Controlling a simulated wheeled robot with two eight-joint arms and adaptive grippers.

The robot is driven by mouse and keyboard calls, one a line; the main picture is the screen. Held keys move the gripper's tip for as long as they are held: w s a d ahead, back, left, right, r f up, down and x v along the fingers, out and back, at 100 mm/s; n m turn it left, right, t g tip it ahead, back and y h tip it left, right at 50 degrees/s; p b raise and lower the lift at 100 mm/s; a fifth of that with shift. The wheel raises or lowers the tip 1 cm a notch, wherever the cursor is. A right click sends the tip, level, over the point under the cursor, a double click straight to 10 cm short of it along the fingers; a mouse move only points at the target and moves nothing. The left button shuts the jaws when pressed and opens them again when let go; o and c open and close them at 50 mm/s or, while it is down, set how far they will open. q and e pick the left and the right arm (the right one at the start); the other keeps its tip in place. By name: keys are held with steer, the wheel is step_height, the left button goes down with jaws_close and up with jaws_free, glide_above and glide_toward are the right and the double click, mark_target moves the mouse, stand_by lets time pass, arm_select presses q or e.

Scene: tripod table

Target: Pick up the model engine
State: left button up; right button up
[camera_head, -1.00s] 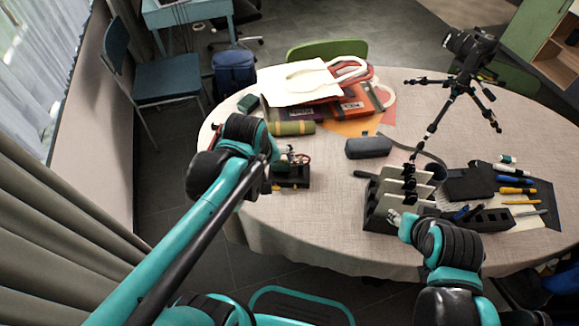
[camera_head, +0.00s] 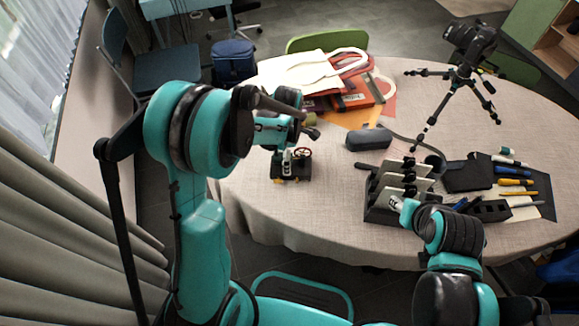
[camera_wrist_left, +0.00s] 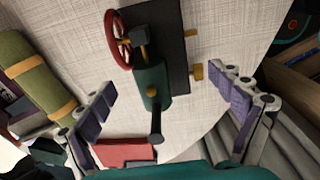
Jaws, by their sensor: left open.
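The model engine (camera_head: 290,166) stands on the left part of the table in the head view, with a dark base and a red wheel. In the left wrist view the engine (camera_wrist_left: 152,80) shows its red wheel, green cylinder and black base. My left gripper (camera_wrist_left: 165,92) is open, its purple-padded fingers spread on either side of the engine, with nothing held. In the head view the left gripper (camera_head: 308,133) is just above and behind the engine. My right gripper (camera_head: 398,204) is by the black rack; its fingers are too small to judge.
The black rack (camera_head: 380,212) with upright pale pieces stands at the front right. A grey case (camera_head: 368,139), a camera tripod (camera_head: 450,95) and bags (camera_head: 300,72) are further back. A green roll with yellow bands (camera_wrist_left: 38,75) lies beside the engine. Table cloth right of the engine (camera_head: 335,195) is clear.

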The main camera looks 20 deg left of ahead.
arm_select(q)
steer(key=f, duration=0.1)
steer(key=f+b, duration=0.1)
steer(key=f, duration=0.1)
steer(key=f+b, duration=0.1)
steer(key=shift+w+d+f, duration=0.1)
steer(key=shift+d+f, duration=0.15)
steer(key=shift+f, duration=0.05)
steer(key=shift+r, duration=0.1)
steer(key=c, duration=2)
steer(key=shift+r, duration=0.1)
